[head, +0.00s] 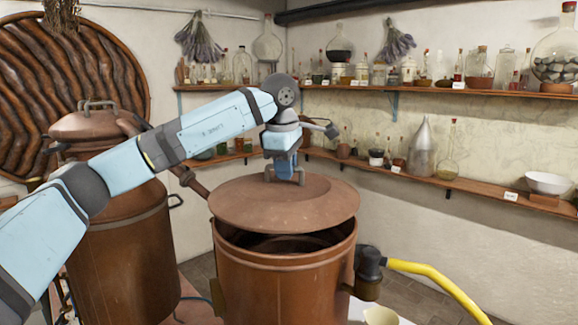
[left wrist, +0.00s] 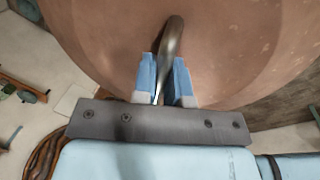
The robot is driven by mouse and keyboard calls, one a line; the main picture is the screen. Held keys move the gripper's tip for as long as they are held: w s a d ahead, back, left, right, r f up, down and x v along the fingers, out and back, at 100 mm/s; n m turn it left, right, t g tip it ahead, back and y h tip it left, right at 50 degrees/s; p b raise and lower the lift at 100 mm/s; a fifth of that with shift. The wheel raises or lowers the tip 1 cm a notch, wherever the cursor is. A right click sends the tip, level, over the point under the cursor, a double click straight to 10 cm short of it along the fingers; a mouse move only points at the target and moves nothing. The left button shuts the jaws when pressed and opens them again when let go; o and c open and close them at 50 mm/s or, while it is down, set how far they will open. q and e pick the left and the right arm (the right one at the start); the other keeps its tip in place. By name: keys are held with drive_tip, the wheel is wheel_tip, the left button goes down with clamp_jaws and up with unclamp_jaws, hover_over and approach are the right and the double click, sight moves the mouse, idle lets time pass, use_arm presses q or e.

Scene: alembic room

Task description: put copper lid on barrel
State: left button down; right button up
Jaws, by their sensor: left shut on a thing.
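The copper lid (head: 240,207) is a wide, round, shallow disc with a handle on top. My left gripper (head: 284,178) is above the lid and shut on its handle. In the left wrist view the curved metal handle (left wrist: 172,45) sits between the blue fingers (left wrist: 168,82), with the lid's surface (left wrist: 240,45) behind. The open copper barrel (head: 285,285) stands below the lid. The lid is above the barrel's mouth and tilted, with a dark gap showing at the front; whether its back edge touches the rim is hidden. My right gripper is not in view.
A second copper vessel (head: 125,245) with a domed top stands at the left. A yellow hose (head: 440,278) leaves a dark fitting (head: 369,265) on the barrel's right side. Wall shelves (head: 440,90) hold several bottles and jars behind.

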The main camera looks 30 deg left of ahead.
sight(286, 184)
use_arm(q)
drive_tip(key=shift+w+f, duration=0.1)
idle(0.3)
drive_tip(key=shift+r, duration=0.2)
drive_tip(key=shift+f, duration=0.25)
idle(0.3)
drive_tip(key=shift+f+b, duration=0.55)
drive_tip(key=shift+f, duration=0.5)
drive_tip(key=shift+f, duration=0.3)
drive_tip(key=shift+f+b, duration=0.45)
drive_tip(key=shift+f, duration=0.25)
drive_tip(key=shift+f, duration=0.15)
idle(0.7)
